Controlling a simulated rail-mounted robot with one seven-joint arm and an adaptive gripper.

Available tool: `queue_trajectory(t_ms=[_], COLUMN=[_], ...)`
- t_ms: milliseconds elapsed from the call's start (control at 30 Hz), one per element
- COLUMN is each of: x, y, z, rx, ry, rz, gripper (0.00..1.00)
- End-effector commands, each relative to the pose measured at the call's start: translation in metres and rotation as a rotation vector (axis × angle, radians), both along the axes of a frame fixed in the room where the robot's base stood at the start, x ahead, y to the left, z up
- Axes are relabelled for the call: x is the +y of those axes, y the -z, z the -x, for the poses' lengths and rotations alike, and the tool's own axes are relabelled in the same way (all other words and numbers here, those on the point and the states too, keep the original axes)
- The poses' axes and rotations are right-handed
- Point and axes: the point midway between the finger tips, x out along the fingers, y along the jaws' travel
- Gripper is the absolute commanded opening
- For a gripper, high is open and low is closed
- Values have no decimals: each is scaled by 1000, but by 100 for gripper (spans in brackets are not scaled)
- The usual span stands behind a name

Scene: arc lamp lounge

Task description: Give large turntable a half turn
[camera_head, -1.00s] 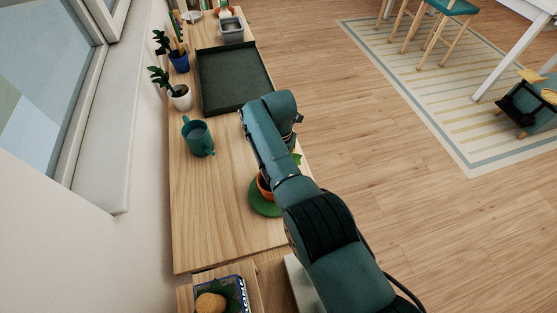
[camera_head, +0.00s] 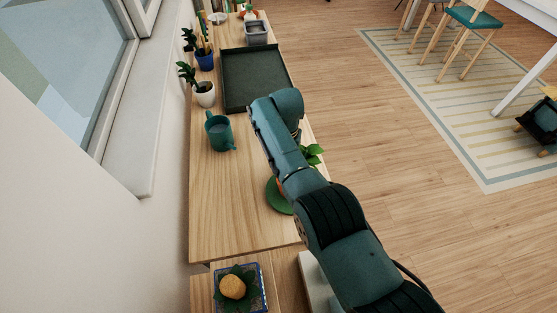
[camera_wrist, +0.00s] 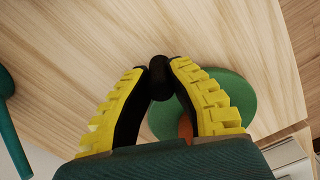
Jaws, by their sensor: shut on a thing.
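The large turntable, a green disc (camera_head: 276,197), lies on the wooden tabletop, partly hidden by my arm in the head view. It also shows in the wrist view (camera_wrist: 238,100), below and right of the fingertips. An orange pot (camera_wrist: 185,128) stands on it, mostly hidden behind my right finger; green leaves (camera_head: 314,153) show beyond my arm. My gripper (camera_wrist: 160,68) has yellow-ridged fingers closed on a dark round knob (camera_wrist: 160,86) beside the disc's edge. Whether the knob is joined to the disc is hidden.
A dark tray (camera_head: 253,78), potted plants (camera_head: 204,93) and a grey container (camera_head: 257,33) stand farther back. A blue box with a yellow-brown item (camera_head: 232,287) is at the front. Bare wood (camera_head: 225,200) lies left of the disc.

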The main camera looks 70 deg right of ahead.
Motion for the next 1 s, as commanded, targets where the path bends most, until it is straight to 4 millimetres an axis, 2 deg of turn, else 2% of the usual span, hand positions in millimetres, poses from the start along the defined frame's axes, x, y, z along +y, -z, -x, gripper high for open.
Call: queue_trajectory(t_ms=[633, 667, 833, 1000], x=[-6, -6, -6, -6], y=[-2, -2, -2, -1], z=[6, 6, 6, 7], rx=[-3, -3, -2, -1], ry=[-11, -11, -11, -11], rz=[3, 4, 3, 1], gripper=[0, 20, 52, 52])
